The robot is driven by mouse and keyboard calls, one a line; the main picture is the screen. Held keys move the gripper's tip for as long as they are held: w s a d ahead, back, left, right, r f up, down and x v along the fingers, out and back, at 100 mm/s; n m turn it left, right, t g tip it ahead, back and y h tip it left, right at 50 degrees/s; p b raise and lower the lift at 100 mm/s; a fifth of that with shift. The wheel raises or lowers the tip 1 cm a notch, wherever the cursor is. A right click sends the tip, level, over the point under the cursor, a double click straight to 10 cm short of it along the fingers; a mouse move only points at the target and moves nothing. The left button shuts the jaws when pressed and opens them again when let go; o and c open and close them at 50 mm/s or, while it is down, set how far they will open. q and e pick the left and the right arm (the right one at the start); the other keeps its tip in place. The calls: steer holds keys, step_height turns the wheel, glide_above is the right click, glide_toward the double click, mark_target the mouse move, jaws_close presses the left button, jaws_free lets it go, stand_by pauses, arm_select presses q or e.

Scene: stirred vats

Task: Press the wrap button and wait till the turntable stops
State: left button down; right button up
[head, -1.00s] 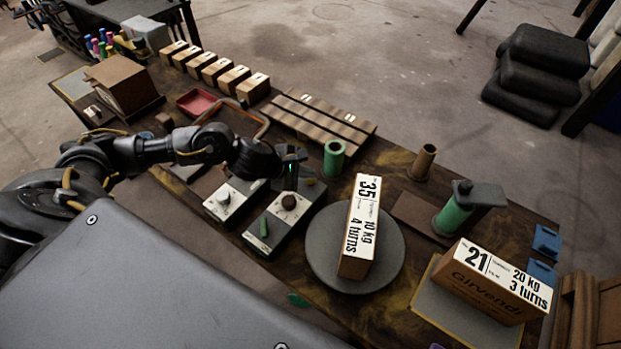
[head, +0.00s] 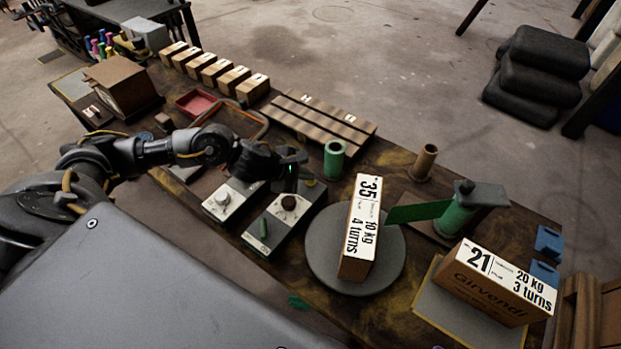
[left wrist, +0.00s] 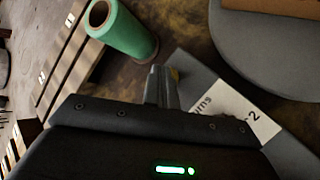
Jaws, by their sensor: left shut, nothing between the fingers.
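The turntable (head: 318,268) is a round grey disc carrying a box labelled 35, 10 kg, 4 turns (head: 361,228). A green film (head: 415,212) stretches from the wrap roll (head: 455,216) to this box. Left of the disc is a grey control box (head: 272,240) with a dark knob, a green handle-like part and a small yellowish button (head: 311,184) at its far end. My left gripper (head: 293,184) is shut and empty, its fingertips at that far end; contact with the button cannot be told.
A second box labelled 21, 20 kg, 3 turns (head: 490,283) sits on a grey plate at the right. A green roll (head: 334,160) stands behind the control box, close to my gripper. A second knob box (head: 229,200) lies left. Several small boxes line the back.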

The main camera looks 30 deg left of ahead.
arm_select(q)
steer(key=shift+r+p, duration=0.6)
steer(key=shift+r, duration=0.4)
